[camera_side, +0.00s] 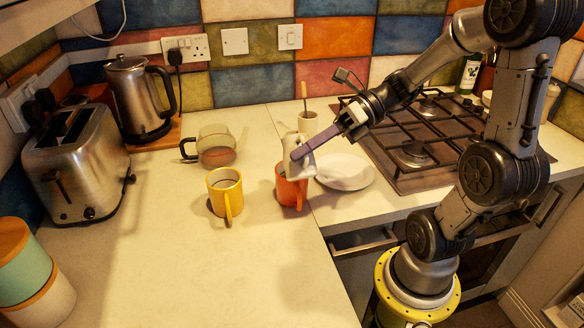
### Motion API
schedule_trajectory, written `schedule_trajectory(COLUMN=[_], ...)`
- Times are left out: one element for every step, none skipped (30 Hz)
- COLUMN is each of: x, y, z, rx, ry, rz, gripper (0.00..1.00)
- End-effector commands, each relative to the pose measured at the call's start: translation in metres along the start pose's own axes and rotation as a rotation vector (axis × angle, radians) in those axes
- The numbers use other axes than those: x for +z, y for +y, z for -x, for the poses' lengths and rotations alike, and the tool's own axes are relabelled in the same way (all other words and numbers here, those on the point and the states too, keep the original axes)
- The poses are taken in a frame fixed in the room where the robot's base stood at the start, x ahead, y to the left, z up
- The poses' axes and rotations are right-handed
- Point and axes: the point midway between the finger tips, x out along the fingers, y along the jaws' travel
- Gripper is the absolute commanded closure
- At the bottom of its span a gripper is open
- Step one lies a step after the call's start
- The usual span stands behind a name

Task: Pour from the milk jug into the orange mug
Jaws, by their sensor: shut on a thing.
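The orange mug (291,193) stands upright near the counter's right edge. My gripper (302,152), with long purple fingers, reaches in from the right and is shut on the pale milk jug (304,169). The jug is tipped over the orange mug, its lower part at the mug's rim. The jug hides part of the mug's opening, and the fingers cover part of the jug. I cannot tell whether milk is flowing or whether the jug touches the rim.
A white plate (345,172) lies right of the orange mug. A yellow mug (226,194) and a glass pot (217,146) stand left. A pale cup (307,123) stands behind. The hob (400,180) is right; a kettle (137,95) and toaster (75,155) are left. The front counter is clear.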

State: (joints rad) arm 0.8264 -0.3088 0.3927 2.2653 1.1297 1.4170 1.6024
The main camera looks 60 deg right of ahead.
Motion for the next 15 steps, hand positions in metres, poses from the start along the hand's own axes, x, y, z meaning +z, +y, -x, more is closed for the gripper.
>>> schedule_trajectory(x=[0.001,0.001,0.001,0.001,0.001,0.000,-0.001,-0.003,-0.006,-0.010,-0.017,-0.024,-0.028,-0.031,-0.030], y=[0.000,0.000,0.000,-0.001,0.000,0.001,0.003,0.005,0.009,0.010,0.010,0.011,0.011,0.011,0.013], z=[0.000,0.000,0.000,0.000,0.000,0.000,0.000,0.000,-0.001,-0.002,-0.005,-0.008,-0.009,-0.011,-0.010], rx=[0.001,0.002,0.004,0.006,0.004,-0.002,-0.012,-0.027,-0.049,-0.065,-0.077,-0.095,-0.106,-0.115,-0.124], ry=[-0.001,0.000,0.001,0.002,0.001,-0.002,-0.007,-0.015,-0.027,-0.034,-0.041,-0.050,-0.057,-0.060,-0.065], rz=[0.000,-0.002,-0.007,-0.011,-0.008,0.006,0.030,0.063,0.116,0.149,0.179,0.220,0.248,0.269,0.290], gripper=[1.00,1.00,1.00,1.00,1.00,1.00,1.00,1.00,1.00,1.00,1.00,1.00,1.00,1.00,1.00])
